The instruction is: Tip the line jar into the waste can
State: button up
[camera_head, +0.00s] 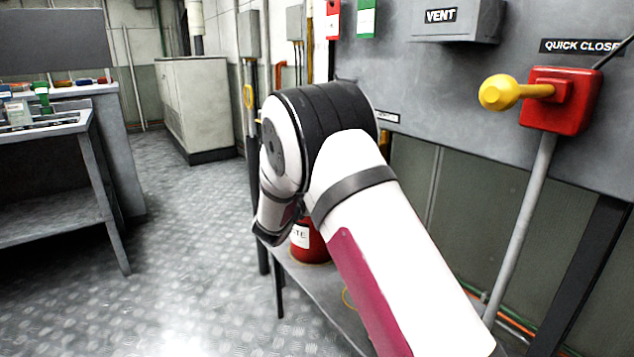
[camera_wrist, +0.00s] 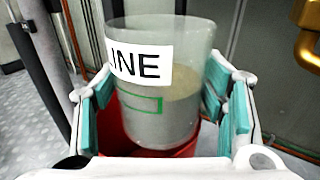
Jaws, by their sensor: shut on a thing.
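The line jar (camera_wrist: 185,55) is a clear glass with a white label reading "INE" and a green outlined box. It holds murky grey liquid in its lower part. My gripper (camera_wrist: 160,92) is shut on it, with teal pads on both sides. The red waste can (camera_head: 311,246), its white label ending in "TE", stands on a low grey shelf in the head view, partly hidden by my arm. Red also shows behind and below the jar in the wrist view (camera_wrist: 113,135); the jar overlaps it there. The head view hides my gripper and the jar behind my arm.
A grey panel with a red box (camera_head: 562,99) and yellow lever stands at right. A grey pipe (camera_head: 520,228) runs down below it. A workbench (camera_head: 60,215) with small items is at left. The patterned floor (camera_head: 190,260) between is clear.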

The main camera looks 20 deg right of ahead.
jog(key=shift+s+d+r+n+g, duration=0.25)
jog(key=shift+n+g, duration=0.15)
jog(key=shift+n, duration=0.1)
jog(key=n+g, duration=0.1)
jog(key=s+r+n+g+y, duration=0.1)
jog(key=n, duration=0.1)
jog(key=shift+d, duration=0.1)
jog(key=shift+s+r+n+g+p, duration=0.1)
jog(key=shift+r+n+g+p, duration=0.25)
jog(key=shift+n+g, duration=0.3)
jog(key=shift+p, duration=0.65)
jog(key=n+g+p, duration=0.1)
jog(key=p, duration=0.3)
jog(key=r+n+g+p, duration=0.1)
jog(key=p, duration=0.4)
jog(key=shift+s, duration=0.15)
jog(key=n+g+p, duration=0.1)
jog(key=p, duration=0.5)
jog(key=shift+r+p, duration=0.2)
jog(key=shift+p, duration=0.15)
jog(key=shift+w+r+n+g+p, duration=0.15)
jog(key=shift+n+g+p, duration=0.3)
jog(key=shift+p, duration=0.55)
